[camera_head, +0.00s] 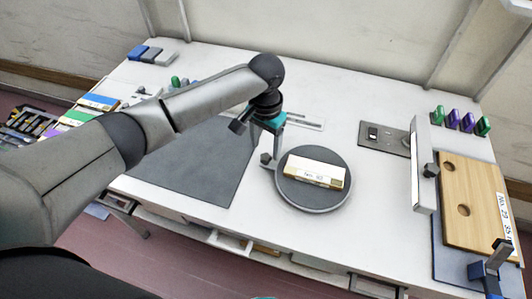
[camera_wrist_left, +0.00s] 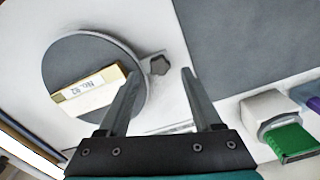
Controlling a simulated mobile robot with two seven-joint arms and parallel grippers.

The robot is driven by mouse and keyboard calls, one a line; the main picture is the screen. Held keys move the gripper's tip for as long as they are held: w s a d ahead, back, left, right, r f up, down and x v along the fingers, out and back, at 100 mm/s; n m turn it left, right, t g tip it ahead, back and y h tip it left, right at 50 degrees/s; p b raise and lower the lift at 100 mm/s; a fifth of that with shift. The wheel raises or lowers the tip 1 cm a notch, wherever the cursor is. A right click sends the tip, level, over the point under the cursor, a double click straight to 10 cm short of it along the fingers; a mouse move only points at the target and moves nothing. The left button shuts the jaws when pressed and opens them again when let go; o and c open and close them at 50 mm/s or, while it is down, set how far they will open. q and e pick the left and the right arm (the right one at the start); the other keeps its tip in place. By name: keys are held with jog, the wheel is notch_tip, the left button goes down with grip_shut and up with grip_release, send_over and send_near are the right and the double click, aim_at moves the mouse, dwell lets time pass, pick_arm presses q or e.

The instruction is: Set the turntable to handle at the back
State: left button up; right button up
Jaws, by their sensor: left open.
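The turntable (camera_head: 318,201) is a round dark grey disc with a light rim on the white bench. A pale block (camera_head: 316,172) with a "No." label lies on it. Its handle, a small dark knob (camera_head: 266,158), sits on a light arm at the disc's left, slightly toward the back. My left gripper (camera_head: 261,139) is open above and near the knob. In the left wrist view, the knob (camera_wrist_left: 159,65) shows between the two fingertips (camera_wrist_left: 160,73), with no visible contact. The turntable (camera_wrist_left: 62,61) is left of the fingers there. My right gripper's fingers are not visible.
A dark grey mat (camera_head: 195,165) lies left of the turntable. A dark switch plate (camera_head: 383,139), an upright white panel (camera_head: 422,165) and a wooden board (camera_head: 470,200) stand to the right. Bare bench lies behind and in front of the turntable.

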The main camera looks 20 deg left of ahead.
aim_at(266, 156)
pick_arm(q)
jog(key=shift+f, duration=1.65)
grip_shut()
